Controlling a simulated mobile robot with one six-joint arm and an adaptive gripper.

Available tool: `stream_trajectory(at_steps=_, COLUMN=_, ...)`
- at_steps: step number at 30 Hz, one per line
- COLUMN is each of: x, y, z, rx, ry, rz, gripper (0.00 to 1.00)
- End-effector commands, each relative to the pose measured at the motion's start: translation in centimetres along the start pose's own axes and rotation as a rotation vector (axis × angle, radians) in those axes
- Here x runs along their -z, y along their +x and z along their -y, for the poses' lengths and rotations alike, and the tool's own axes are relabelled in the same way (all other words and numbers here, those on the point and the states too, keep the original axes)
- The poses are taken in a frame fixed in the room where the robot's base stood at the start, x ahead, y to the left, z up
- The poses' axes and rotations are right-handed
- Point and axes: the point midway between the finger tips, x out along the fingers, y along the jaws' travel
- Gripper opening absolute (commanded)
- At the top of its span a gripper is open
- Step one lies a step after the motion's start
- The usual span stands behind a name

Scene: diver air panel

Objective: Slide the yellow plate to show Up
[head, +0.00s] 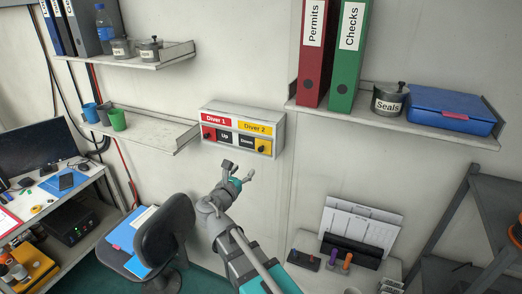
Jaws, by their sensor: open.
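A white panel box (280,125) is on the wall at the middle. Its upper strip has a red "Diver 1" label (216,119) and a yellow "Diver 2" label (255,128). Below, from left to right, are a red plate (209,133), a dark "Up" field (225,136), a dark "Down" field (246,141) and the yellow plate (263,146) with a small dark knob. The yellow plate is at the right end, beside "Down". My gripper (240,171) is open and empty, below the panel in the picture and apart from it.
A right shelf (420,125) holds binders, a "Seals" pot (389,99) and a blue case (451,108). A left shelf (150,137) holds cups. A dark chair (165,238) stands lower left. The wall around the panel is bare.

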Motion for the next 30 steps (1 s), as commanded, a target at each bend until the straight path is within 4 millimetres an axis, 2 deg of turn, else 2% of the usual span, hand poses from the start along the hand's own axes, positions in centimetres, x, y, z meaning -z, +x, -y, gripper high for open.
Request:
stream_trajectory(at_steps=5, x=0.0, y=0.9, z=-0.1, rx=0.002, ry=0.001, rz=-0.001, gripper=0.65)
stream_trajectory(at_steps=11, x=0.0, y=3.0, z=-0.1, rx=0.003, ry=0.001, rz=-0.001, gripper=0.65)
stream_trajectory(at_steps=24, x=0.0, y=9.8, z=0.0, rx=0.004, ry=0.001, rz=-0.001, gripper=0.65)
stream_trajectory(at_steps=30, x=0.0, y=12.3, z=0.0, rx=0.003, ry=0.001, rz=-0.001, gripper=0.65)
